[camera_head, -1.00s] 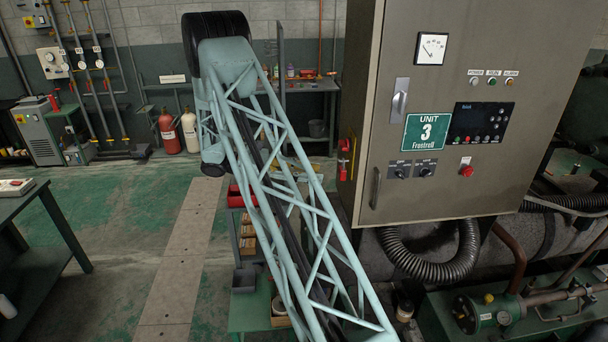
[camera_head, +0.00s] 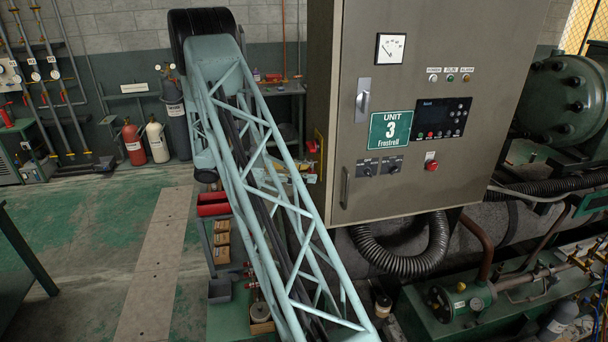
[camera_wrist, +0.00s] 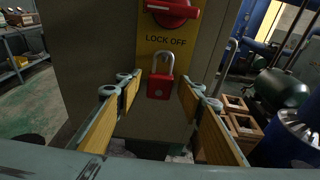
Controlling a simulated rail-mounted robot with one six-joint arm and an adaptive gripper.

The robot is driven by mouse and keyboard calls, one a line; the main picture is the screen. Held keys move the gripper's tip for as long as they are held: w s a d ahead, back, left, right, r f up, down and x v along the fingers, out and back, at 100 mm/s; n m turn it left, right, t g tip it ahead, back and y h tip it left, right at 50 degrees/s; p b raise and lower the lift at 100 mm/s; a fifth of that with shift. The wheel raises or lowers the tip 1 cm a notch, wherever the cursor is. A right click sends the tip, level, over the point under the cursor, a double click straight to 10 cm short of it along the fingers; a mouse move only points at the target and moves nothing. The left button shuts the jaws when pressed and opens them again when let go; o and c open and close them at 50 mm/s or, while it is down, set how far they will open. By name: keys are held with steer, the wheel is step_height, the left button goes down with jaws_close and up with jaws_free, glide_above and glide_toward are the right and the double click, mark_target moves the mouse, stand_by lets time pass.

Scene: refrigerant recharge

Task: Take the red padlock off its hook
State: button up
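The red padlock (camera_wrist: 159,86) hangs upright by its silver shackle on a yellow plate (camera_wrist: 150,60) marked LOCK OFF, below a red rotary handle (camera_wrist: 172,10). The exact hook under the shackle is hard to make out. My gripper (camera_wrist: 160,90) is open in the wrist view, its two yellow-padded fingers spread left and right of the padlock. The padlock appears beyond the fingertips, with no visible contact.
The grey Unit 3 cabinet (camera_head: 420,60) stands beside my arm. A black corrugated hose (camera_head: 405,262) hangs below it. A red bin (camera_head: 213,204) sits on a cart at left. Wooden boxes (camera_wrist: 245,124) and a blue drum (camera_wrist: 290,140) stand at right in the wrist view.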

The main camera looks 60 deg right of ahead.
steer(key=shift+c, duration=0.4)
steer(key=c, duration=0.7)
steer(key=shift+o, duration=0.2)
steer(key=shift+r, duration=0.2)
steer(key=shift+r+p, duration=0.35)
steer(key=shift+r, duration=0.3)
steer(key=f+v, duration=0.1)
steer(key=v, duration=0.7)
steer(key=shift+w+a+f, duration=0.2)
steer(key=shift+f, duration=0.05)
stand_by(0.4)
